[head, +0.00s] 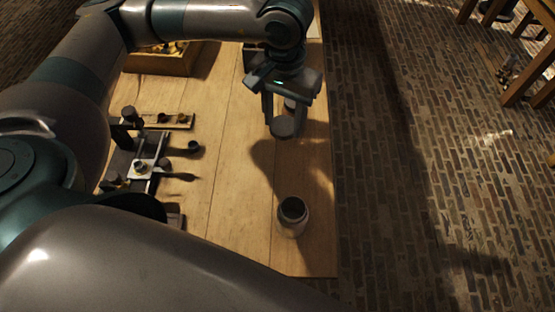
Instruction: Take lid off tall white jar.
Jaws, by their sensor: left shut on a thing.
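The white jar (293,228) stands upright near the front right corner of the wooden table. Its top shows a dark round opening inside a pale rim, with no lid seen on it. My left gripper (284,122) is above the table, farther back than the jar and apart from it. It is shut on a dark round lid (284,128), held between its fingertips. My right gripper is not in view.
A wooden crate (158,64) stands at the back left. A small tray (168,120) with dark items and a dark rack with small parts lie at the left. A small dark cup (194,146) stands nearby. The middle of the table (228,195) is clear; its right edge drops to brick floor.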

